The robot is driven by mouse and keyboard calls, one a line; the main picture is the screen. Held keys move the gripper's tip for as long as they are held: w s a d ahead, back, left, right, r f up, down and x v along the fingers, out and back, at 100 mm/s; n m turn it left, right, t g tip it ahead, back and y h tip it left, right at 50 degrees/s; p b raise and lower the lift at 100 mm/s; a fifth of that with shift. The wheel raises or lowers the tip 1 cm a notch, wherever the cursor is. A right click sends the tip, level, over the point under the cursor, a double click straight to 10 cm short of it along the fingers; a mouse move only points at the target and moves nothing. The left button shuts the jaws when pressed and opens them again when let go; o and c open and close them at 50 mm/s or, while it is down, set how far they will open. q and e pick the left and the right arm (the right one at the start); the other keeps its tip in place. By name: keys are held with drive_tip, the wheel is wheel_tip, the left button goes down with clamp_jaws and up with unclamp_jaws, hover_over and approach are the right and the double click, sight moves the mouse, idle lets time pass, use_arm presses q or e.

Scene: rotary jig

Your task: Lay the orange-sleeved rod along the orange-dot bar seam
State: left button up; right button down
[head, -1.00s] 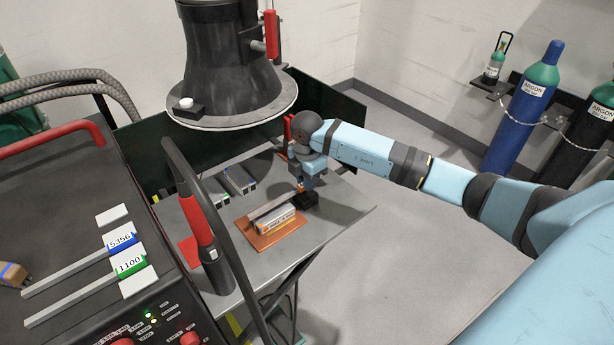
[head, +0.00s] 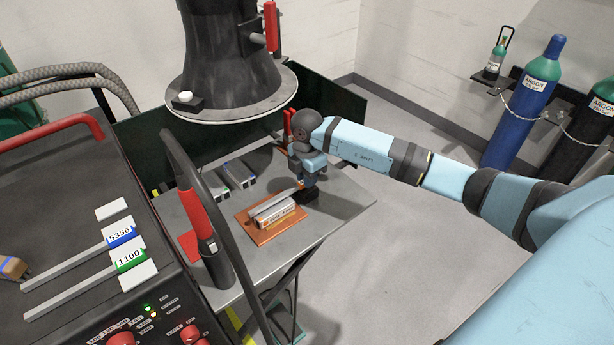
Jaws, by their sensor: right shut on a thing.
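My right gripper (head: 304,186) is shut on the near end of a thin grey rod (head: 272,203). The orange sleeve is barely visible at the jaws. The rod points left from the gripper, over or along the top of a pale metal bar pair (head: 278,216). The pair lies on a copper-coloured plate (head: 263,237) on the grey table. I cannot tell whether the rod touches the bars. An orange dot is too small to make out clearly. My left gripper is out of view.
Other bars with blue and green marks (head: 240,174) lie farther back on the table. A black extraction hood (head: 230,70) hangs above. A red-and-black handle (head: 197,215) stands at the near left. Rods labelled 5356 and 1100 (head: 88,284) lie on the machine at left.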

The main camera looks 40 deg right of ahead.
drive_tip(key=shift+f, duration=0.45)
drive_tip(key=c, duration=1)
unclamp_jaws()
wheel_tip(320, 180, up, 14)
drive_tip(key=shift+f+b, duration=0.1)
drive_tip(key=shift+b, duration=0.4)
